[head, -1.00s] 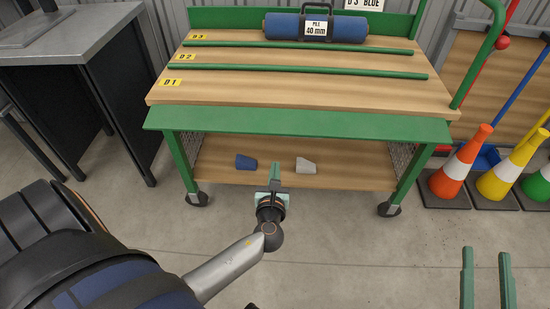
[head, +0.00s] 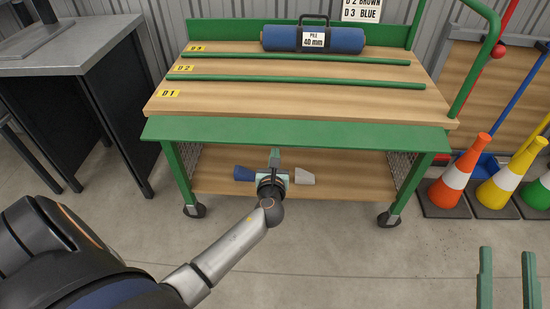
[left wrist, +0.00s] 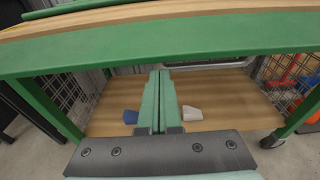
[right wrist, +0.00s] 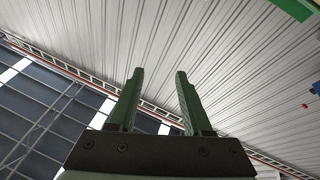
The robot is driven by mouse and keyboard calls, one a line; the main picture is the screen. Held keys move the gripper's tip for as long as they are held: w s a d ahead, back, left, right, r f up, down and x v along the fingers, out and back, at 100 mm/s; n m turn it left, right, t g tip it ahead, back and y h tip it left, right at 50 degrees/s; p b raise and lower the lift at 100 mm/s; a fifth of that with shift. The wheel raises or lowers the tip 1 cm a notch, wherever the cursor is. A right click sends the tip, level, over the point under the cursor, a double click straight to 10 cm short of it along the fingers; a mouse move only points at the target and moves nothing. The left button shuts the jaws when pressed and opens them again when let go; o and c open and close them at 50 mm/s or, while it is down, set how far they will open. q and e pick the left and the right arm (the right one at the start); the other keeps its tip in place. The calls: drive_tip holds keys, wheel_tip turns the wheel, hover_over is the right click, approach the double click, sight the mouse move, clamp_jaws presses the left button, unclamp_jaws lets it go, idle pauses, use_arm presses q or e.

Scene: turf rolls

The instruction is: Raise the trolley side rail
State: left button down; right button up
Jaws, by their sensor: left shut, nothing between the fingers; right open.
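The trolley (head: 300,103) has a wooden deck with green metal parts. Its green front side rail (head: 295,133) is a long flat panel, lowered along the deck's front edge; it also spans the left wrist view (left wrist: 160,48). My left gripper (head: 275,153) is shut and empty, just below the middle of the rail, in front of the lower shelf. In the left wrist view its closed fingers (left wrist: 160,75) point up to the rail's lower edge; I cannot tell whether they touch it. My right gripper (head: 507,252) is open and empty at the lower right, away from the trolley.
A blue turf roll (head: 345,39) lies at the back of the deck, behind green divider bars (head: 295,81). A blue block (head: 244,173) and a pale block (head: 304,177) lie on the lower shelf (head: 330,165). Traffic cones (head: 458,178) stand right; a dark bench (head: 75,50) stands left.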

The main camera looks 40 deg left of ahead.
use_arm(q)
drive_tip(key=shift+r, duration=0.15)
use_arm(e)
drive_tip(key=shift+w+f+h, duration=0.1)
drive_tip(key=shift+f+h, duration=0.2)
drive_tip(key=shift+f, duration=0.1)
use_arm(q)
drive_tip(key=shift+r, duration=0.1)
use_arm(e)
drive_tip(key=shift+w+f+g, duration=0.1)
drive_tip(key=shift+g, duration=0.2)
use_arm(q)
drive_tip(key=r+g+p, duration=0.1)
drive_tip(key=p, duration=0.4)
drive_tip(key=shift+s+d+r+h+p, duration=0.1)
drive_tip(key=shift+r+h+p, duration=0.1)
drive_tip(key=shift+h+p, duration=0.2)
use_arm(e)
drive_tip(key=s+f+m+g+h, duration=0.2)
drive_tip(key=f+g, duration=0.3)
drive_tip(key=f, duration=0.7)
drive_tip(key=s+f+m+g+h, duration=0.2)
drive_tip(key=s+f+g, duration=0.3)
drive_tip(key=f, duration=0.7)
drive_tip(key=shift+s+d+f+m+g, duration=0.2)
drive_tip(key=shift+d+f+m+g, duration=0.1)
drive_tip(key=shift+g, duration=0.3)
drive_tip(key=shift+a, duration=0.1)
